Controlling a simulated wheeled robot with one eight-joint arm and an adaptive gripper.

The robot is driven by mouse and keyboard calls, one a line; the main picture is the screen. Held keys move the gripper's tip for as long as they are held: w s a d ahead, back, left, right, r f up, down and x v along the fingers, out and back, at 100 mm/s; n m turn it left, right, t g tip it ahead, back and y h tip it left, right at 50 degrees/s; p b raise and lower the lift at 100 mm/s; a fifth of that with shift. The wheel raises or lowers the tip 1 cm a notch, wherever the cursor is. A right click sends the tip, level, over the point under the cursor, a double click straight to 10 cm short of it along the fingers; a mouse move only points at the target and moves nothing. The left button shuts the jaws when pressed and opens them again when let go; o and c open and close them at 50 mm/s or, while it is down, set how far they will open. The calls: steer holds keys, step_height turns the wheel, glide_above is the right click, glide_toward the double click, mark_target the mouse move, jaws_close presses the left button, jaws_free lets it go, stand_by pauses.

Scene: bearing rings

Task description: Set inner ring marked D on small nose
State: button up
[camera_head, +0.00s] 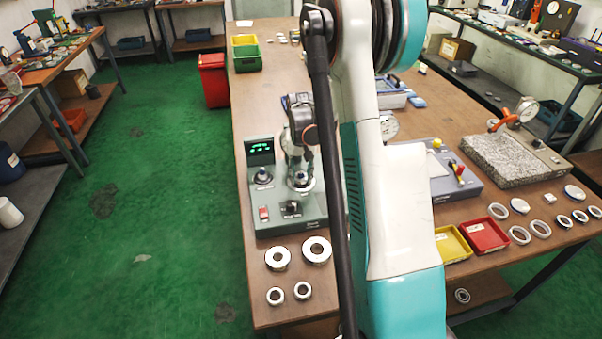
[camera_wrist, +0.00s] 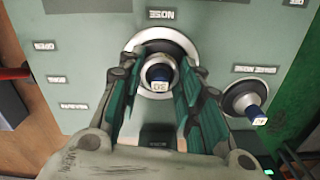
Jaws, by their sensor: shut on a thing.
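The nose (camera_wrist: 160,82), a dark blue peg with a small numbered end label, stands under the NOSE lettering on the grey-green tester (camera_head: 290,217). My gripper (camera_wrist: 164,68) straddles it, its teal-padded fingers shut on a silver ring (camera_wrist: 147,58) around the nose. A wider bright round collar lies behind the ring. I cannot read a letter D, nor tell how far down the ring sits. In the head view my gripper (camera_head: 300,166) is low over the tester's right post. The spare nose (camera_wrist: 247,100) stands to the right in the wrist view, empty.
Several loose rings (camera_head: 317,250) lie on the wooden bench in front of the tester. The tester carries a lit display (camera_head: 260,149) and a red switch (camera_head: 264,212). Yellow (camera_head: 452,245) and red (camera_head: 483,237) trays lie to the right, beyond my arm.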

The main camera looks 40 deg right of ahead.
steer(key=o, duration=1.1)
steer(key=shift+r, duration=0.1)
step_height(320, 180, up, 12)
steer(key=shift+f, duration=0.1)
